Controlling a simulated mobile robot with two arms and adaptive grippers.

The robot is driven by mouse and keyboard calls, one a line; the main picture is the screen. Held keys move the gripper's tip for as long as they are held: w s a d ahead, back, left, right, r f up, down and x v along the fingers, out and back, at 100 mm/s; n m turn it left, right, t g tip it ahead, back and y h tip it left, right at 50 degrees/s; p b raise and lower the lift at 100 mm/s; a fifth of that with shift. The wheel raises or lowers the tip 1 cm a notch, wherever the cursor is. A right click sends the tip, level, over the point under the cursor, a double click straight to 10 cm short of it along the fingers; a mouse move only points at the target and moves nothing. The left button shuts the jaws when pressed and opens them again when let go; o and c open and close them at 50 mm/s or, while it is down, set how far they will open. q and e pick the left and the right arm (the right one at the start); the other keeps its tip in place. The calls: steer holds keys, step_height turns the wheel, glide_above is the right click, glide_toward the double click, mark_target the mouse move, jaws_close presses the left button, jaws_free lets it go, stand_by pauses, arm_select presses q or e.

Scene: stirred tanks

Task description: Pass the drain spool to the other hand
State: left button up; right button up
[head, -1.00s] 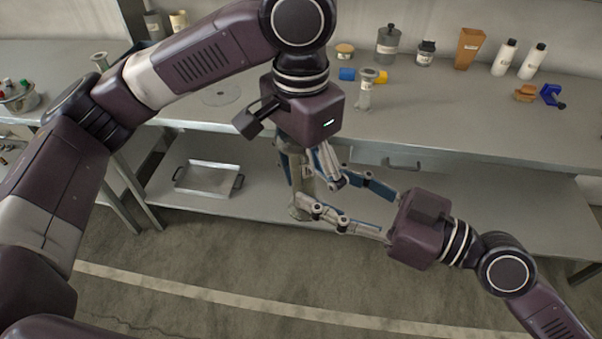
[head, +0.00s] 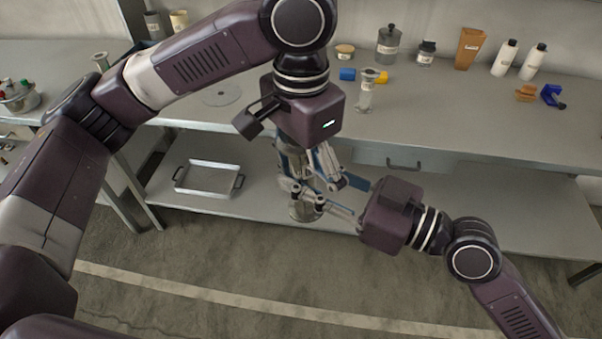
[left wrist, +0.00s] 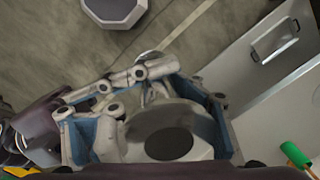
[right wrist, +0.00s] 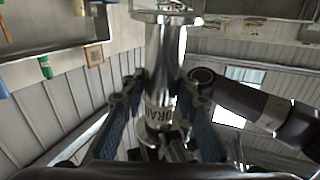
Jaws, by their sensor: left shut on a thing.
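The drain spool (head: 306,212) is a shiny metal tube with flanged ends, hanging upright below my left gripper (head: 305,165) in front of the bench. My left gripper is shut on it. In the left wrist view its round flange with a dark bore (left wrist: 168,143) sits between the fingers. My right gripper (head: 312,184) has come in from the right, its fingers on either side of the spool. In the right wrist view the spool (right wrist: 164,65), its label partly readable, stands between the open right fingers (right wrist: 165,105), with gaps showing. Contact lower down is hidden.
A similar flanged piece (head: 366,92) stands on the bench (head: 440,120) behind. Jars, bottles and small coloured parts line the bench's back. A metal tray (head: 207,180) lies on the lower shelf. The floor in front is clear.

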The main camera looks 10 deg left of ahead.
arm_select(q)
steer(key=shift+w, duration=0.1)
arm_select(e)
steer(key=shift+s+a, duration=0.1)
steer(key=shift+s, duration=0.15)
jaws_close()
arm_select(q)
steer(key=shift+d, duration=0.1)
arm_select(e)
steer(key=shift+s, duration=0.1)
